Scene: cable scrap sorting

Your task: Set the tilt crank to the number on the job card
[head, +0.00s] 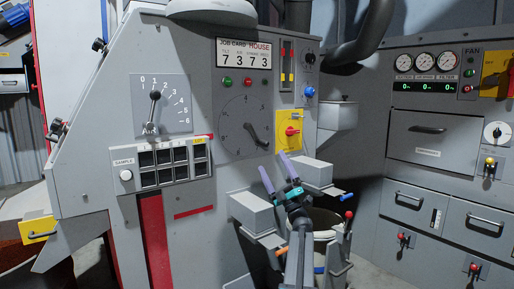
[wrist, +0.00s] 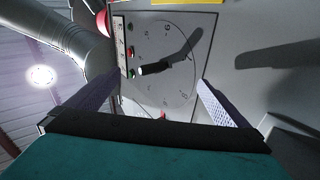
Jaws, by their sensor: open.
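The job card (head: 244,53) on the grey machine shows 7 3 7 3, with the 7 leftmost; its small headings are hard to read. Below it is a round numbered dial (head: 232,122) with a dark crank (head: 255,133), which points to the lower right in the head view. The dial's numbers are too small to read surely. In the wrist view the dial (wrist: 180,88) lies ahead, with the crank (wrist: 155,68) between the finger lines. My gripper (head: 273,160) is open and empty, below and right of the crank, apart from it.
A lever (head: 154,100) on a numbered plate is left of the dial. A yellow plate with a red switch (head: 291,131) is right of it. Grey boxes (head: 258,212) stick out below, beside my arm. A drawer cabinet (head: 430,150) stands at the right.

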